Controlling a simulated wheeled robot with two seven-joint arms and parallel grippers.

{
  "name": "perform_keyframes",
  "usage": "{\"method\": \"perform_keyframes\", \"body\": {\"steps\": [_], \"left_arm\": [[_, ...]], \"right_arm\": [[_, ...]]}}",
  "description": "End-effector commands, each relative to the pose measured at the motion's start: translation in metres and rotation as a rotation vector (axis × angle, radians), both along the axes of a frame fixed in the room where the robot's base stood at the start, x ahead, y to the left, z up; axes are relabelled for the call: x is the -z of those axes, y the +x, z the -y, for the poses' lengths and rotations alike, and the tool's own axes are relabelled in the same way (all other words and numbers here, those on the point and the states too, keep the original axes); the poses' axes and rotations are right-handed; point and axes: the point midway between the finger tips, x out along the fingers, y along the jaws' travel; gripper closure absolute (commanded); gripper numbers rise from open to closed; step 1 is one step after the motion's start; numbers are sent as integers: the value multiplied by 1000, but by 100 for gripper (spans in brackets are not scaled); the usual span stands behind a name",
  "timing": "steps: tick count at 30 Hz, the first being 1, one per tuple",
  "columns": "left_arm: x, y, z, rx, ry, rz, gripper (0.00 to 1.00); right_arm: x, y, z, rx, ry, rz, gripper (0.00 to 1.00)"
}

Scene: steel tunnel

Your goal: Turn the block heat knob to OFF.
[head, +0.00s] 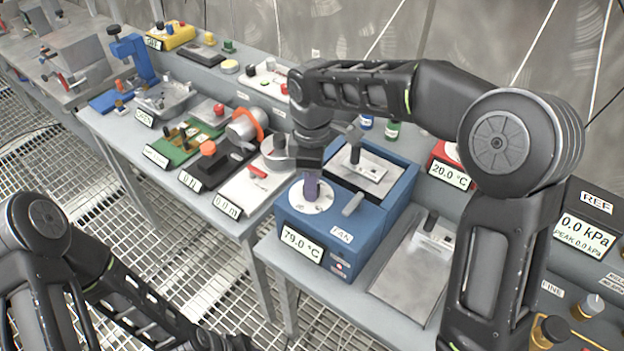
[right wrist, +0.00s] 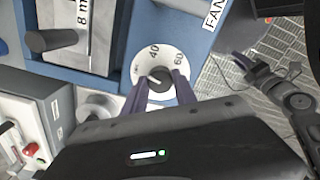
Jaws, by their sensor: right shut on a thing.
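The block heat knob (right wrist: 158,76) is a small dark knob on a round white dial (head: 305,200) on top of a blue unit (head: 372,238). In the right wrist view, 40 and 60 can be read on the dial (right wrist: 171,60); OFF cannot be made out. The unit's front display (head: 302,244) reads 79.0 °C. My right gripper (head: 312,188) points down at the dial, its purple fingers shut on the knob. In the head view the fingers hide the knob. My left arm shows at lower left, with its gripper out of sight.
A grey lever (head: 353,204) and a FAN label (head: 341,236) are beside the dial. A metal plate (head: 412,265) lies to the right. A red 20.0 °C unit (head: 449,172) stands behind my right arm.

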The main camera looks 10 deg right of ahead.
Motion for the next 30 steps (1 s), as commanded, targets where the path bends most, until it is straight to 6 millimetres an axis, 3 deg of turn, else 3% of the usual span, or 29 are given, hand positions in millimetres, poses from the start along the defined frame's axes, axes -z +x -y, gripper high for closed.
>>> {"method": "perform_keyframes", "body": {"steps": [12, 28, 29, 30], "left_arm": [[-4, -1, 0, -1, 2, -2, 64], [-5, -1, 0, 0, 2, -3, 64], [-5, -1, 0, 0, 2, -3, 64], [-5, -1, 0, 0, 2, -3, 64]], "right_arm": [[-1, 1, 0, -245, 0, 2, 100], [-1, 1, 0, -281, -1, 2, 100], [-1, 1, 0, -281, -1, 2, 66], [-1, 1, 0, -281, -1, 2, 63]]}}
